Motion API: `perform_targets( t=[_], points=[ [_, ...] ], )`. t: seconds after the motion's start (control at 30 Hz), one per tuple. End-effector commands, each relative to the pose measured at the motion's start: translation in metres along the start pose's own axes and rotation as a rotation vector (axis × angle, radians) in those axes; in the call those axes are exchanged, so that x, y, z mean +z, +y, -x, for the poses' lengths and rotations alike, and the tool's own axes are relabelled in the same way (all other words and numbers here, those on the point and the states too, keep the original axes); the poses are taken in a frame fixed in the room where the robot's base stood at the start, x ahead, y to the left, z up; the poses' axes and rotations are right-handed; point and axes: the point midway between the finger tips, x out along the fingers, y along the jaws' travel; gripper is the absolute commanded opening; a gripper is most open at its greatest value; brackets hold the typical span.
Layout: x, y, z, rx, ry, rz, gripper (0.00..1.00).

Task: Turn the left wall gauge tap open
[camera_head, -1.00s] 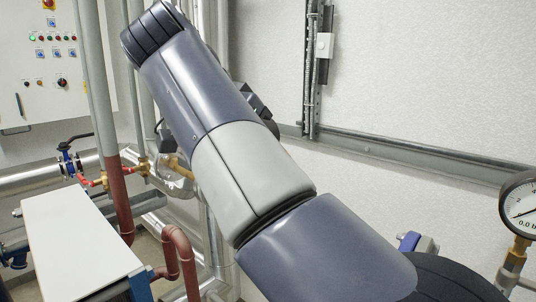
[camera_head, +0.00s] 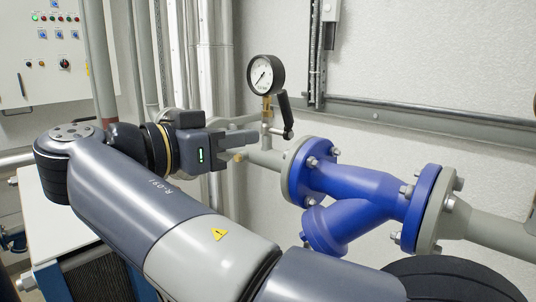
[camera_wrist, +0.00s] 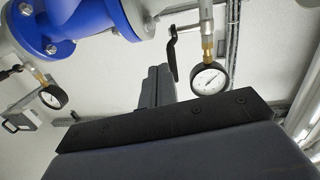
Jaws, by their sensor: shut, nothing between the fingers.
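The left wall gauge (camera_head: 265,75) has a round white dial and a brass stem, above a grey pipe. In the wrist view, which is upside down, the same gauge (camera_wrist: 209,78) is right of my gripper fingers (camera_wrist: 158,75). The black lever (camera_wrist: 172,55) appears just beyond the fingertips. I cannot tell whether they touch.
A blue flanged strainer (camera_head: 350,200) sits on the pipe right of the tap, close to my arm. A second gauge (camera_wrist: 53,97) with a black lever (camera_wrist: 10,73) shows in the wrist view. A control cabinet (camera_head: 40,60) is at left.

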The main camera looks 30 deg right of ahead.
Motion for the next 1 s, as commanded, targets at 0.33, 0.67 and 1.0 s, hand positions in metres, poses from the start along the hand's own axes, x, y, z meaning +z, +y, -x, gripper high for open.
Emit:
perform_targets(
  t=[0.33, 0.67, 1.0],
  points=[
    [0.041, 0.000, 0.057, -0.099, 0.415, -0.089, 0.00],
    [0.025, -0.001, 0.037, -0.101, 0.441, -0.097, 0.00],
    [-0.001, -0.005, -0.016, -0.099, 0.440, -0.097, 0.00]
  ],
)
